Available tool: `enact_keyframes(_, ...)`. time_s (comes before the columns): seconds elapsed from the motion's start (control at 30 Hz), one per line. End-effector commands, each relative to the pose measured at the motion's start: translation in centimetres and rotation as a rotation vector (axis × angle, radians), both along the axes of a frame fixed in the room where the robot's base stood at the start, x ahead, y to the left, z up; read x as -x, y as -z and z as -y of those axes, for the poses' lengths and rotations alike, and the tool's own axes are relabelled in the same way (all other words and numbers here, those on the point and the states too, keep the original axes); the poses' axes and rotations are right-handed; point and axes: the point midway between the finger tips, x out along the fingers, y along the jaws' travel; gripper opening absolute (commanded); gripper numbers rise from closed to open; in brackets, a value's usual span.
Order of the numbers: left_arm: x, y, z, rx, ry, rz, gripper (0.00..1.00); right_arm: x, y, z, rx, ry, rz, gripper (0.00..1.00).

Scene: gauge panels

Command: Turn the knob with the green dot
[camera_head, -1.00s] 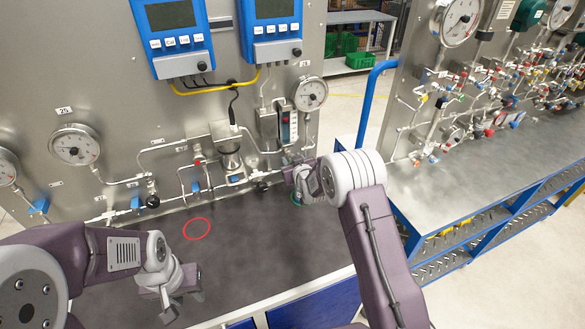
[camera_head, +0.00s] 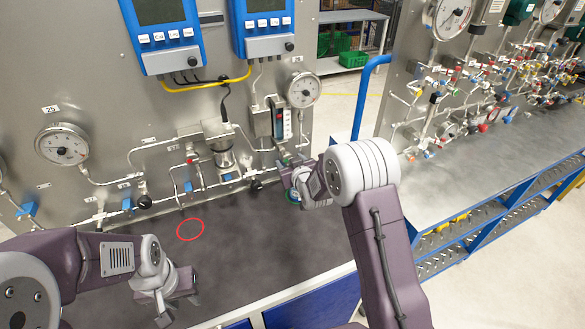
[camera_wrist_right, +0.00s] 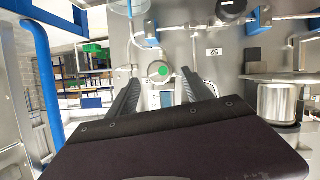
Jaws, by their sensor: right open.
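Pipes and valves run along the panel, with a black knob (camera_head: 144,202) at left. A round gauge (camera_head: 302,90) is above my right gripper. A red ring (camera_head: 190,230) marks the dark bench top, which is otherwise clear there. A blue rail (camera_head: 368,95) stands at right.

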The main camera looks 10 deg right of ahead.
Motion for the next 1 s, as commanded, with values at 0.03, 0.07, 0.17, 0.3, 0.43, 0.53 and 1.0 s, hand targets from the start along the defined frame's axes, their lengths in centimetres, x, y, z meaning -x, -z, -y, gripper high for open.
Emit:
enact_keyframes(0.03, 0.0, 0.7, 0.0, 0.000, 0.000, 0.000, 0.36, 0.9, -0.1, 0.0, 0.000, 0.000, 0.003, 0.59)
enact_keyframes(0.07, 0.0, 0.9, 0.0, 0.000, 0.000, 0.000, 0.36, 1.4, -0.3, 0.1, 0.000, 0.000, 0.003, 0.59)
enact_keyframes(0.17, 0.0, 1.3, 0.0, 0.000, 0.000, 0.000, 0.36, 2.8, -1.0, 0.2, 0.000, 0.000, 0.003, 0.59)
enact_keyframes(0.3, 0.0, 1.5, 0.0, 0.000, 0.000, 0.000, 0.36, 3.8, -1.4, 0.2, 0.000, 0.000, 0.001, 0.59)
enact_keyframes(0.43, 0.0, 1.4, 0.0, 0.000, 0.000, 0.000, 0.36, 3.9, -1.6, 0.3, 0.000, 0.000, 0.001, 0.59)
enact_keyframes(0.53, 0.0, 1.4, 0.0, 0.000, 0.000, 0.000, 0.36, 3.9, -1.6, 0.2, 0.000, 0.000, 0.001, 0.59)
enact_keyframes(1.0, 0.0, 3.2, 0.0, 0.000, 0.000, 0.000, 0.36, 9.5, -4.6, 2.4, -0.019, 0.046, -0.080, 0.59)
